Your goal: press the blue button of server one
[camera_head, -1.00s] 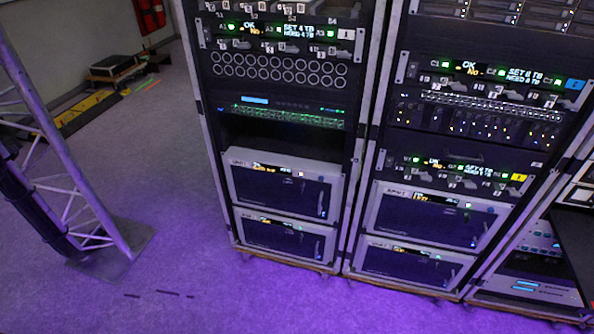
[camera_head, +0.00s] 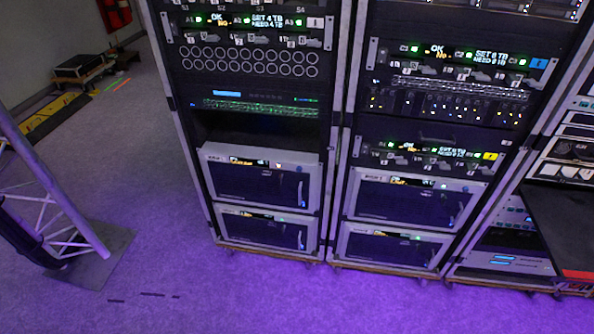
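Two tall equipment racks stand in front of me, the left rack (camera_head: 337,140) and the right rack (camera_head: 524,165). Low in the left rack is an upper grey-framed box (camera_head: 262,190) with a small lit display, a handle and a tiny blue light, above a lower box (camera_head: 268,233). The right rack holds a similar upper box (camera_head: 405,203) and lower box (camera_head: 390,248). Their labels are too small to read surely, so I cannot tell which is server one or pick out its blue button. Neither of my grippers is in view.
Patch panels (camera_head: 250,22) with lit displays and sockets fill the upper racks. A truss tower (camera_head: 50,200) on a base plate stands at the left. Another rack with a dark shelf (camera_head: 565,225) is at the right. The purple-lit floor (camera_head: 300,300) in front is clear.

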